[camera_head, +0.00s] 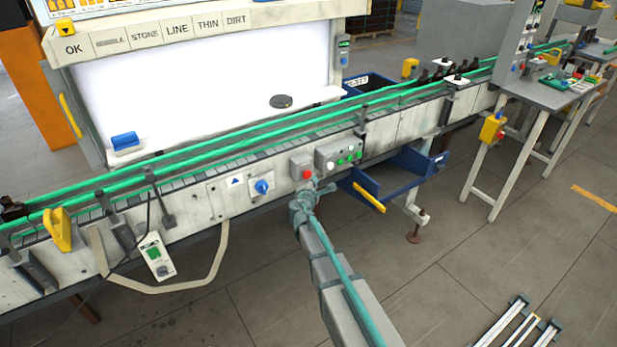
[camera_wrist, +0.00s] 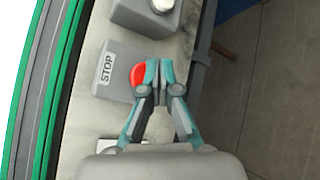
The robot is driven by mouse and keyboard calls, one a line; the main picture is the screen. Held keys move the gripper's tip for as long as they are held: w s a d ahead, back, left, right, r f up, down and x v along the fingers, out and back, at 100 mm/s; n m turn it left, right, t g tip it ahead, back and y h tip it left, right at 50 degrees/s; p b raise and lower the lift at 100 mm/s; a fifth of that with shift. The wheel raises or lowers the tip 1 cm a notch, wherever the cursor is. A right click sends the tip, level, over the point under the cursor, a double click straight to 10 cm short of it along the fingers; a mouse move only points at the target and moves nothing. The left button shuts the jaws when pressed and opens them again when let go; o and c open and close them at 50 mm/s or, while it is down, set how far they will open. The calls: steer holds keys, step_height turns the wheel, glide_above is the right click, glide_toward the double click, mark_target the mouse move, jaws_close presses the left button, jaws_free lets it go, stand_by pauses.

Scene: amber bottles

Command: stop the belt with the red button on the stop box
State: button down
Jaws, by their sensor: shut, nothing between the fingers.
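The stop box (camera_head: 301,167) is a small grey box on the front side of the conveyor, with a red button (camera_head: 307,174) on its face. In the wrist view the box (camera_wrist: 114,86) carries a STOP label, and the red button (camera_wrist: 137,75) shows just left of the fingertips. My gripper (camera_head: 312,189) is shut and empty, its tips at the button in the wrist view (camera_wrist: 153,72), covering part of it. I cannot tell whether the tips touch it. The belt (camera_head: 215,170) runs between green rails behind the box.
A grey control box (camera_head: 340,152) with white and green buttons sits just right of the stop box. A blue knob (camera_head: 262,187) is to the left. The floor in front is mostly clear.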

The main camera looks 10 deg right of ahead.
steer(key=shift+w, duration=0.1)
stand_by(0.4)
steer(key=shift+w+a+b, duration=0.2)
steer(key=shift+w+b, duration=0.1)
steer(key=shift+w+a, duration=0.2)
steer(key=shift+w, duration=0.2)
stand_by(0.8)
steer(key=shift+s, duration=0.1)
stand_by(0.3)
steer(key=shift+s+d+b, duration=0.35)
steer(key=shift+s+b, duration=0.25)
steer(key=shift+s, duration=0.1)
steer(key=s, duration=0.1)
steer(key=s+d+b, duration=0.1)
steer(key=s, duration=0.1)
steer(key=s+d+b, duration=0.1)
steer(key=shift+s+d, duration=0.1)
steer(key=shift+s, duration=0.2)
stand_by(0.7)
